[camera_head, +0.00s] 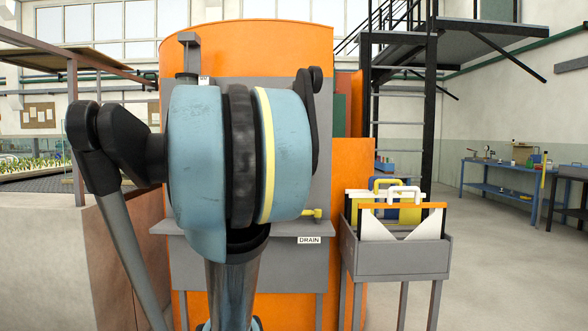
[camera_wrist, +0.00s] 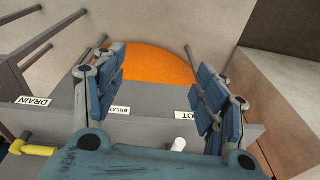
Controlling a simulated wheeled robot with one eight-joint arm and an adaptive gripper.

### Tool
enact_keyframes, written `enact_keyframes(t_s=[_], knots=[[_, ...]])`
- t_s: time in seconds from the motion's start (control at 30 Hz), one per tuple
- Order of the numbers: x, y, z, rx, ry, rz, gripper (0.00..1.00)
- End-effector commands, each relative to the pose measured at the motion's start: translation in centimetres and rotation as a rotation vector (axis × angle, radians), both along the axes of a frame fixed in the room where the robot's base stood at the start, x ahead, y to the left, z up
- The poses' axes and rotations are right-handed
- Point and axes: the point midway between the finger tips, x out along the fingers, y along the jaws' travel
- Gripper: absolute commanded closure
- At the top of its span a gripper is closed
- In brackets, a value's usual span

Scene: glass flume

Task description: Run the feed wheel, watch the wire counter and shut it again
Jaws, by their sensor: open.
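My gripper (camera_wrist: 153,60) is open in the wrist view, with nothing between its two blue-padded fingers. It is over a grey ledge (camera_wrist: 150,92) with an orange surface (camera_wrist: 160,62) beyond it. I cannot make out the feed wheel or the wire counter in either view. In the head view my arm covers most of the grey panel (camera_head: 262,90) on the orange housing (camera_head: 278,38), and my gripper is hidden there. A white knob (camera_wrist: 179,144) shows below the fingers. A yellow handle (camera_wrist: 30,147) sits at the left, near the DRAIN label (camera_wrist: 33,102).
The DRAIN label also shows in the head view (camera_head: 309,240). A grey cart (camera_head: 403,258) with boards and handled items stands right of the housing. Black stairs (camera_head: 430,50) rise behind it. A blue bench (camera_head: 500,168) is far right, with open floor before it.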

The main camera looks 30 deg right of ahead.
Motion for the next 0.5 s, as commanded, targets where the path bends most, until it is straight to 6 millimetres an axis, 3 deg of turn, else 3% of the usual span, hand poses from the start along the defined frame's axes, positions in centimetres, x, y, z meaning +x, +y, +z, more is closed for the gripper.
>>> enact_keyframes(t_s=[0.03,0.2,0.5], knots=[[1.3,-1.3,2.3,0.006,0.005,-0.064,0.34],[4.8,-5.4,8.9,0.028,0.017,-0.281,0.34],[9.3,-13.9,18.9,0.063,0.04,-0.668,0.34]])
